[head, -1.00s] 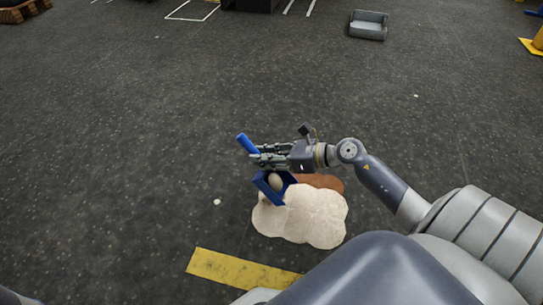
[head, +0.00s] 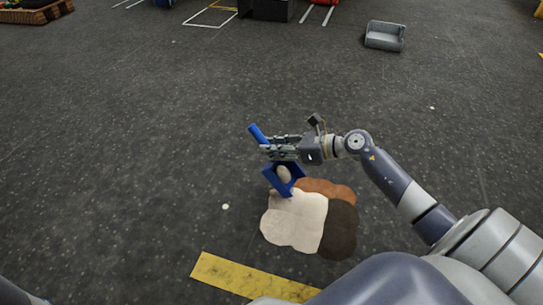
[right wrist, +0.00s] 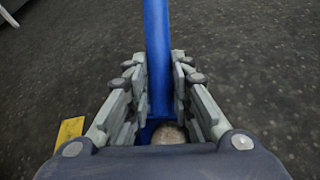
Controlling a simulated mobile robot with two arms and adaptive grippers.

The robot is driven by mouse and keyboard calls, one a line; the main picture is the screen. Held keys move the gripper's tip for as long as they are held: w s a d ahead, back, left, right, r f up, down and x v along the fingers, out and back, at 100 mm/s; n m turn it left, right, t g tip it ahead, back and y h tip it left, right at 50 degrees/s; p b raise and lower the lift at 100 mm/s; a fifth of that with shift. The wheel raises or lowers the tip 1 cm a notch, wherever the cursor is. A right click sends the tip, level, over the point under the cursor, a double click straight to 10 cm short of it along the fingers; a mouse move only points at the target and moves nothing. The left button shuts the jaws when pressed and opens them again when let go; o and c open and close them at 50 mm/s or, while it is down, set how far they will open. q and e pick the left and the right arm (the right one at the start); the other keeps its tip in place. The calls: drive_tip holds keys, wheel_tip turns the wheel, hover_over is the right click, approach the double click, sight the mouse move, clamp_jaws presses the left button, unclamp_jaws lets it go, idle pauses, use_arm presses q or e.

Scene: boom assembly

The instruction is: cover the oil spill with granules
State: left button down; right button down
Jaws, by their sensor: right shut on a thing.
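My right gripper (head: 278,150) is shut on the handle of a blue scoop (head: 258,133). The scoop's blue pan (head: 291,187) hangs at the upper left edge of the spill area, with a pale load of granules in it. In the right wrist view the blue handle (right wrist: 157,50) runs between the fingers, and pale granules (right wrist: 168,136) show below. On the floor lie a cream patch of granules (head: 293,225), a reddish-brown patch (head: 330,190) behind it, and a dark brown patch (head: 341,230) on its right. My left gripper is out of view.
A yellow floor stripe (head: 250,278) lies in front of the patches. A small pale speck (head: 225,207) lies to their left. The floor between is clear.

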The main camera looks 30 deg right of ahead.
drive_tip(key=shift+w+d+b, duration=1.6)
drive_tip(key=shift+d, duration=0.2)
drive_tip(key=s+d+p, duration=0.1)
drive_tip(key=s+d, duration=0.9)
drive_tip(key=s, duration=0.2)
drive_tip(key=shift+d, duration=0.3)
idle(0.7)
